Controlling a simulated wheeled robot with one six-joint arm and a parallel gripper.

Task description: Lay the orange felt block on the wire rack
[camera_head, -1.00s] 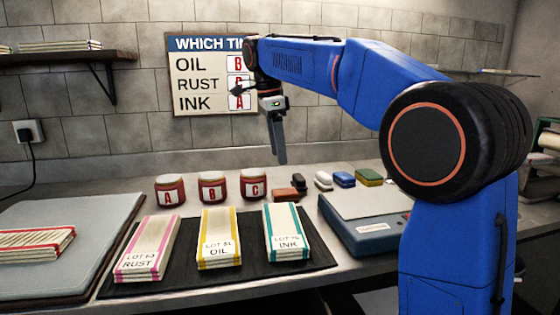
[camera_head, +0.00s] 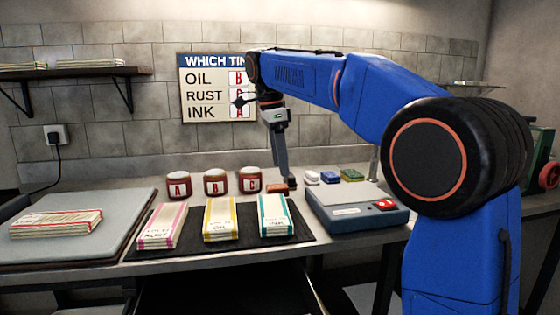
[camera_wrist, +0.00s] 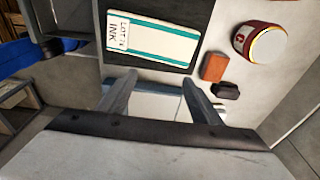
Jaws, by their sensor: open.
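The orange felt block (camera_head: 277,188) seems to be the small orange-brown block on the counter, behind the teal-striped bundle. In the wrist view the orange block (camera_wrist: 215,67) lies beyond the right finger, beside a dark block (camera_wrist: 226,90). My gripper (camera_head: 283,180) points down above the counter near these blocks; its tips partly overlap them in the head view. In the wrist view my gripper (camera_wrist: 160,95) has its fingers wide apart with nothing held between them. I cannot make out a wire rack in either view.
Three red tins (camera_head: 216,183) stand behind striped bundles (camera_head: 220,222) on a black mat (camera_head: 180,247). White, blue and green blocks (camera_head: 330,177) lie at the right, behind a blue scale-like box (camera_head: 350,215). A grey board (camera_head: 70,245) holds another bundle at the left.

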